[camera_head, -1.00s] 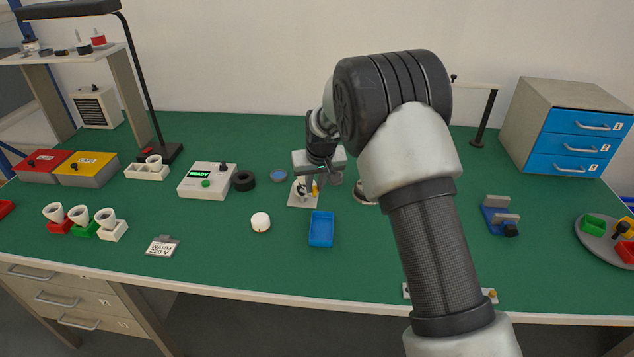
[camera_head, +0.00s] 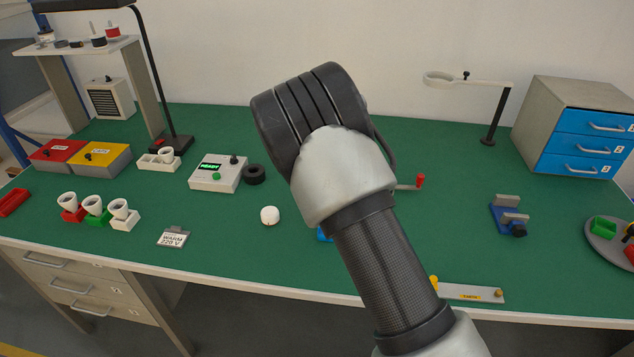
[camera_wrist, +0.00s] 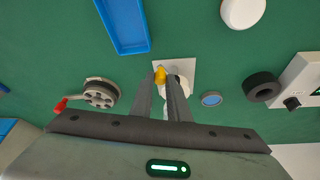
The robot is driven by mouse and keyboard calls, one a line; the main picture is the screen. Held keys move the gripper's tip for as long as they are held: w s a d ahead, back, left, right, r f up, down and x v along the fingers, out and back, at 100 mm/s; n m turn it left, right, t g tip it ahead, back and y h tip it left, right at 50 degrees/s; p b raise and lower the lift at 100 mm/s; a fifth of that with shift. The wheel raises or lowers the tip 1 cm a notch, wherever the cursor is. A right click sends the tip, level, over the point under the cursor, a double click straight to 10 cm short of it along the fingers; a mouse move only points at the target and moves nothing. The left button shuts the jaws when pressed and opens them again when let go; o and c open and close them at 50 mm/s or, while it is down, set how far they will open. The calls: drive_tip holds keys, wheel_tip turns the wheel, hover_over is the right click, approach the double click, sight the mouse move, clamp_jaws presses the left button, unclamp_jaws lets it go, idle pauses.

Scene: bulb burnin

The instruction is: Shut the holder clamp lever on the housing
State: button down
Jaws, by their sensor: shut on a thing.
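In the wrist view, the holder housing shows as a white base plate (camera_wrist: 184,68) with a pale body on it, partly hidden by my fingers. A yellow lever (camera_wrist: 160,74) shows at the fingertips. My gripper (camera_wrist: 165,80) is over the plate, its two fingers close together and shut on the yellow lever. Whether the clamp is fully closed cannot be told. In the head view, my arm hides the gripper, the housing and the lever.
A blue tray (camera_wrist: 124,24) lies close to the housing. A reel with a red crank (camera_wrist: 100,94), a black ring (camera_wrist: 262,86) and a blue-topped disc (camera_wrist: 211,99) are around it. A white round object (camera_head: 270,215) and the READY box (camera_head: 217,172) stand left of my arm.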

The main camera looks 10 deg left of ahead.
idle(0.4)
drive_tip(key=c, duration=1.7)
unclamp_jaws()
drive_tip(key=shift+r, duration=0.1)
drive_tip(key=p+v, duration=0.1)
drive_tip(key=v, duration=1.6)
drive_tip(key=shift+r, duration=0.2)
